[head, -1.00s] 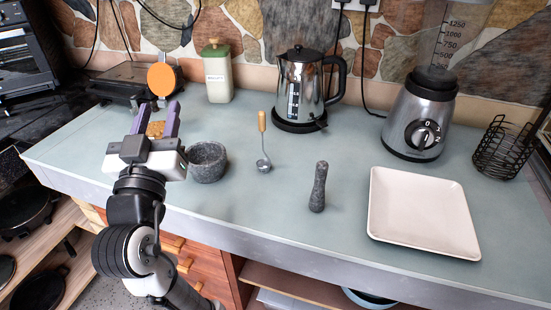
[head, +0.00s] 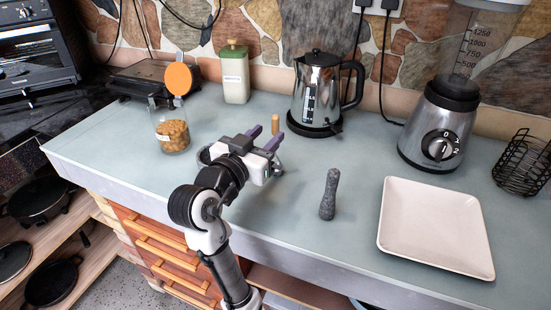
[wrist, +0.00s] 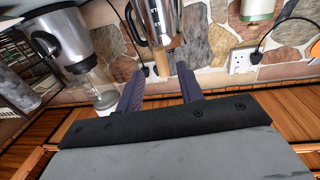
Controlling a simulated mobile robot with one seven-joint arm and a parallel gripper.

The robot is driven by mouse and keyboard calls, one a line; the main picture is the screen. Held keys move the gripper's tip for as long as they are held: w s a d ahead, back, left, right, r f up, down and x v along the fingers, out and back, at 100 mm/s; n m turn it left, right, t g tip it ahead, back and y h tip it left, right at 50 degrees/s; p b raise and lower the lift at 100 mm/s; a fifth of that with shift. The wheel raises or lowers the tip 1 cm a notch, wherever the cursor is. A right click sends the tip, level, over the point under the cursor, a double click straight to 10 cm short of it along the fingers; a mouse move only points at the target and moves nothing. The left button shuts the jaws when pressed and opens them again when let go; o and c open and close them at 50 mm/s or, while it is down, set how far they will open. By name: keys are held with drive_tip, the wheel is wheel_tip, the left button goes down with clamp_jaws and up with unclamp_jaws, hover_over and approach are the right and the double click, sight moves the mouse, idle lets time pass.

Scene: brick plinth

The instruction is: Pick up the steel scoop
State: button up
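The steel scoop shows only by the upper end of its tan wooden handle (head: 275,124), which stands up just beyond my fingertips in the head view. Its steel bowl is hidden behind my gripper. My gripper (head: 265,134) is low over the counter with its two purple fingers apart and nothing seen held between them. In the wrist view the fingers (wrist: 160,84) are also spread. A small tan shape lies beyond them, in front of the kettle; I cannot tell surely that it is the handle.
The kettle (head: 316,95) stands behind the handle. A jar (head: 172,135) and canister (head: 235,75) stand left. The mortar is hidden. Counter between jar and gripper is clear.

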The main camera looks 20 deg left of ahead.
sight(274, 129)
drive_tip(key=w, duration=0.1)
drive_tip(key=w+p, duration=0.1)
drive_tip(key=w, duration=0.3)
drive_tip(key=shift+w+d+f+p, duration=0.1)
drive_tip(key=shift+d+f+p, duration=0.05)
drive_tip(key=shift+d+p, duration=0.2)
drive_tip(key=shift+c, duration=0.3)
clamp_jaws()
